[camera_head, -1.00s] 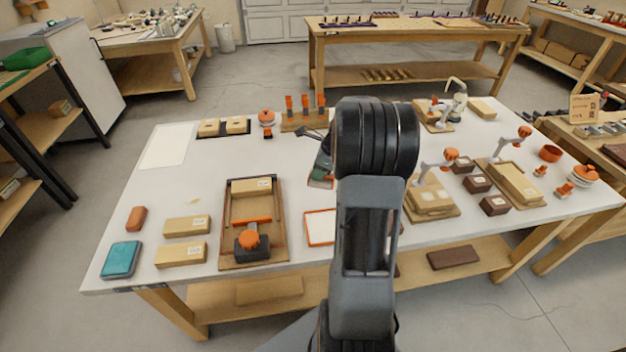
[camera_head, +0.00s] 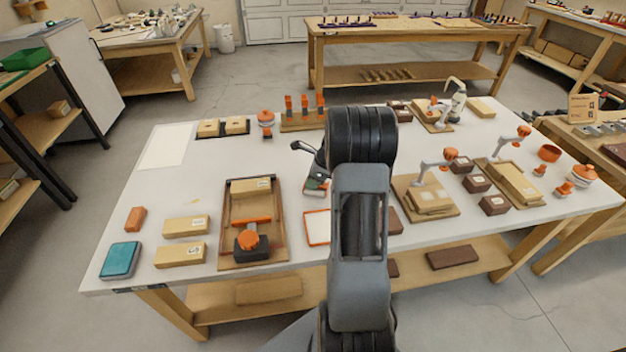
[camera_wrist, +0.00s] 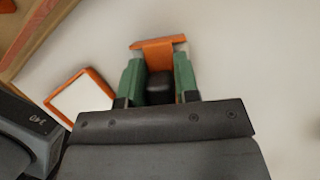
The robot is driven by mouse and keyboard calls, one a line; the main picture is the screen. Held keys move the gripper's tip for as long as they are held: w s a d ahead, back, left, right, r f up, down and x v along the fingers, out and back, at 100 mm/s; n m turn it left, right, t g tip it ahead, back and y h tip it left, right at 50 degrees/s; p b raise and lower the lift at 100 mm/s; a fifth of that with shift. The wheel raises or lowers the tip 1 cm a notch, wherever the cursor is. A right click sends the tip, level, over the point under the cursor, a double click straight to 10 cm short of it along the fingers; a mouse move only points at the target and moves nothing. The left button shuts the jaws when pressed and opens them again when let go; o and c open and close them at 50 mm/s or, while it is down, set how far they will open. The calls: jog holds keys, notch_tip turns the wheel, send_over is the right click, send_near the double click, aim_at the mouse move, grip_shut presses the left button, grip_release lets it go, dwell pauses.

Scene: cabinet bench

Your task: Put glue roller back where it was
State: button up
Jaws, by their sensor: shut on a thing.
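My gripper (camera_wrist: 159,76) has green fingers and is shut on the glue roller (camera_wrist: 158,45), which has an orange part and a black part between the fingers. In the wrist view the roller is over the pale table top, right of a white pad with an orange frame (camera_wrist: 82,97). In the head view my arm hides most of the gripper and roller; part of the gripper (camera_head: 317,184) shows left of the arm, just behind the framed pad (camera_head: 316,229). Whether the roller touches the table cannot be told.
A wooden tray (camera_head: 281,222) with a cardboard box and an orange-topped item stands left of the pad. A rack of orange-handled tools (camera_head: 303,122) stands at the back. Boxes on a board (camera_head: 452,211) are right of my arm. The left middle table top (camera_head: 215,160) is bare.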

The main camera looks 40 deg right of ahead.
jog(key=shift+f, duration=0.15)
jog(key=o, duration=0.9)
jog(key=shift+c, duration=0.2)
